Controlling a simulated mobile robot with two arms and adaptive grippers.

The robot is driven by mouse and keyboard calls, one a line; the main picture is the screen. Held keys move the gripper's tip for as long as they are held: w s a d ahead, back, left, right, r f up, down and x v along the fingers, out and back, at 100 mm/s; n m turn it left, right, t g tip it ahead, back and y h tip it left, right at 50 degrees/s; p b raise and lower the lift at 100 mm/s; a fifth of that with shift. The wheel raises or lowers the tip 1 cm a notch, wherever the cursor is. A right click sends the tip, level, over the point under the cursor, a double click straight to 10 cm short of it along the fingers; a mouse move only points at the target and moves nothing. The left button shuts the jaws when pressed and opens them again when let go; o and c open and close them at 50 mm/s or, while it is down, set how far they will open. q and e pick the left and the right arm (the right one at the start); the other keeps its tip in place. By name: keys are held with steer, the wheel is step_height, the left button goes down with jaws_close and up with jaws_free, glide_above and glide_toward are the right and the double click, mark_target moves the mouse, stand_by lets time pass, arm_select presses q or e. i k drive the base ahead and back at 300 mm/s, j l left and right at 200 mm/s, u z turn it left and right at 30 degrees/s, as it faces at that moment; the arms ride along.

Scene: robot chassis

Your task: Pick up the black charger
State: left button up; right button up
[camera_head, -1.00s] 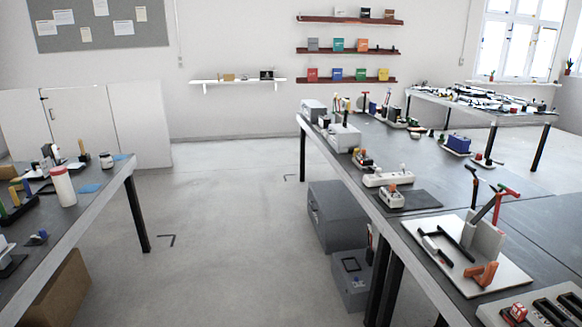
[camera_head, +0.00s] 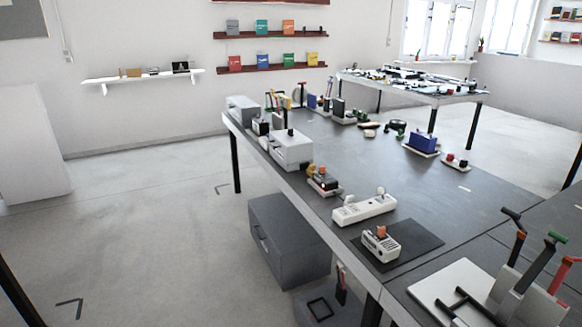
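I cannot tell for certain which thing is the black charger. A dark upright block (camera_head: 338,107) stands toward the far end of the long dark table (camera_head: 390,180). A small dark item with a red part (camera_head: 323,181) sits nearer, by the table's left edge, behind a white power strip (camera_head: 364,209). A small white device with an orange top (camera_head: 380,245) stands on a black mat (camera_head: 425,239). Neither of my grippers is in view.
A white box (camera_head: 291,151) and a grey box (camera_head: 243,110) stand along the table's left edge. A blue box (camera_head: 422,142) is farther right. Grey drawers (camera_head: 285,245) stand under the table. Tools on a white board (camera_head: 440,290) fill the near right. Floor (camera_head: 150,230) left of the table is clear.

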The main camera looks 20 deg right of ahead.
mark_target(327, 183)
steer(key=i+z, duration=0.15)
steer(key=i, duration=0.3)
steer(key=i+j+z, duration=0.2)
steer(key=i, duration=0.2)
steer(key=i+j+z, duration=0.15)
steer(key=i, duration=0.3)
steer(key=i+j+z, duration=0.15)
steer(key=i, duration=0.25)
